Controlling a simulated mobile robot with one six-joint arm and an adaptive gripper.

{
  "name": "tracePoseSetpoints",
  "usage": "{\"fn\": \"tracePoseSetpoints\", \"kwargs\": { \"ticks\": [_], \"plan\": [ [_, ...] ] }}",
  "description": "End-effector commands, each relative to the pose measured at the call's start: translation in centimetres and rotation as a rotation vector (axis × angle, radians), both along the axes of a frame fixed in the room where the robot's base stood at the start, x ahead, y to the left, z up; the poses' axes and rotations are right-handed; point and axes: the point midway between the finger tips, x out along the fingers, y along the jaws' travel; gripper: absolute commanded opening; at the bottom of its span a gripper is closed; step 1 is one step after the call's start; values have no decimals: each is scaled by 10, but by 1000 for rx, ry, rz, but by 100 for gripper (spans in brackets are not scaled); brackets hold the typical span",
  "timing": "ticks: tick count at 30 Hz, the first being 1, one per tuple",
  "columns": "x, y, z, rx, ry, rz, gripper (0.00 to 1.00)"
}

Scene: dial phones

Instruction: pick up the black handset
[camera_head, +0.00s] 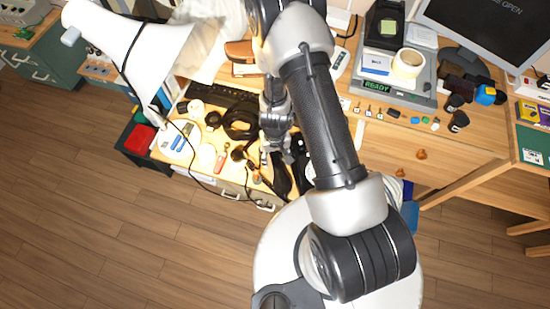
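My arm reaches across the middle of the view, and my gripper (277,154) points down over the front part of the cluttered desk. A long black object (281,180), possibly the black handset, lies at the desk's front edge just below the gripper. My gripper and arm cover part of this area, so I cannot tell whether the fingers touch it. A bundle of black coiled cord (241,121) lies left of the gripper. The fingers are small and dark here, and their opening is unclear.
A white lamp (130,40) leans in at the upper left, its cord trailing over the desk. A black keyboard (212,95) and small parts crowd the left desk (170,150). A scale (397,93) with a tape roll (408,63) stands on the right desk (395,140).

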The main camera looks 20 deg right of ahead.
Motion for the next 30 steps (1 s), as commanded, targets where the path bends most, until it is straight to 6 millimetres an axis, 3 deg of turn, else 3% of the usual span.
{"fn": "tracePoseSetpoints", "kwargs": {
  "ticks": [21, 30],
  "plan": [
    [0, 0, 0, 0, 0, 0, 1],
    [0, 0, 0, 0, 0, 0, 0]
  ]
}}
